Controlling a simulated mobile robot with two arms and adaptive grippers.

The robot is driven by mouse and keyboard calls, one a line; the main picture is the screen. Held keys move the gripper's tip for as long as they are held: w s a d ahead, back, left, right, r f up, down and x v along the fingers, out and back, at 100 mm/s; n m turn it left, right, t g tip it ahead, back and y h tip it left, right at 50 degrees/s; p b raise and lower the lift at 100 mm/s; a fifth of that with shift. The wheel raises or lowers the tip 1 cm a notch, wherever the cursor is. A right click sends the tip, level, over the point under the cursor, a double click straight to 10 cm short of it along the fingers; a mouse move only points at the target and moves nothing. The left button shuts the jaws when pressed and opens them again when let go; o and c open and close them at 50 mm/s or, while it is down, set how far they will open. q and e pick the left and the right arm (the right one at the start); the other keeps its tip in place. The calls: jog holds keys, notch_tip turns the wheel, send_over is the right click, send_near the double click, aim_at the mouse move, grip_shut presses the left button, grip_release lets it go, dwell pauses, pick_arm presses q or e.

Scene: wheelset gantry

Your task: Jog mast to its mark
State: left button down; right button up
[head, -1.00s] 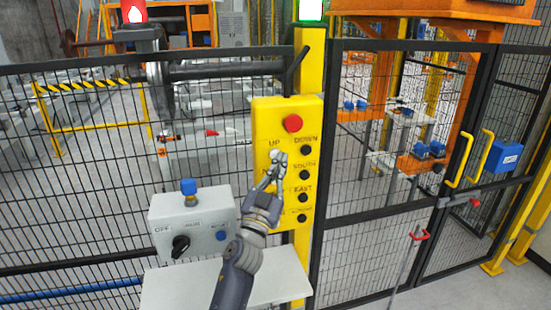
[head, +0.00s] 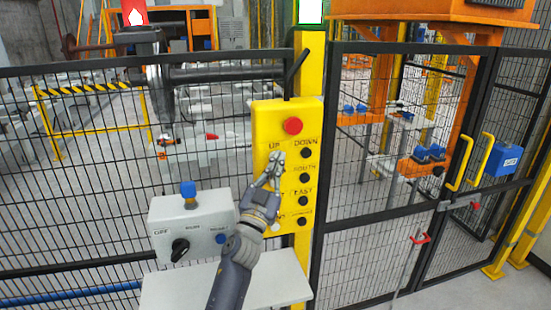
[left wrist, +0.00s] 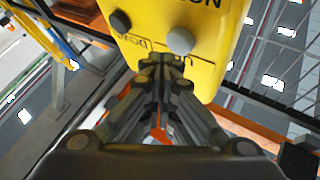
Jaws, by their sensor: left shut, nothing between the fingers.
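The yellow control pendant (head: 264,112) hangs on a yellow post in the head view. It has a red stop button (head: 292,126) and dark buttons in rows; UP, DOWN, SOUTH and EAST are readable. My left gripper (head: 277,158) is shut and empty in front of the left column, just below the UP label, hiding buttons there. In the left wrist view, my left gripper (left wrist: 162,66) points at the pendant (left wrist: 205,75), close to the grey UP button (left wrist: 180,41); contact cannot be told. The dark DOWN button (left wrist: 120,21) is beside it. My right gripper is out of view. Which part is the mast cannot be told.
A grey switch box (head: 170,217) with a dark knob and blue button stands left of my arm on a pale shelf (head: 285,285). Black mesh fence (head: 85,190) closes off the wheelset and orange gantry (head: 455,120). Grey floor (head: 450,285) is open at lower right.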

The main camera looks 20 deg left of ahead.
pick_arm(q)
jog(key=shift+w+a, duration=0.1)
jog(key=shift+w, duration=0.05)
dwell(0.7)
jog(key=shift+w+a, duration=0.15)
jog(key=shift+w, duration=0.05)
jog(key=shift+w+a, duration=0.25)
jog(key=shift+w, duration=0.1)
dwell(0.8)
jog(key=shift+s, duration=0.1)
dwell(2.7)
jog(key=shift+s+d, duration=0.45)
jog(key=shift+s, duration=0.15)
jog(key=shift+d, duration=0.1)
jog(key=shift+s+d+p, duration=0.3)
jog(key=shift+s+d, duration=0.15)
jog(key=shift+s, duration=0.25)
jog(key=shift+s+d+p, duration=0.25)
jog(key=shift+s+d, duration=0.15)
jog(key=shift+s, duration=0.25)
jog(key=shift+s+d+p, duration=0.3)
jog(key=shift+s+d, duration=0.15)
jog(key=shift+s, duration=0.25)
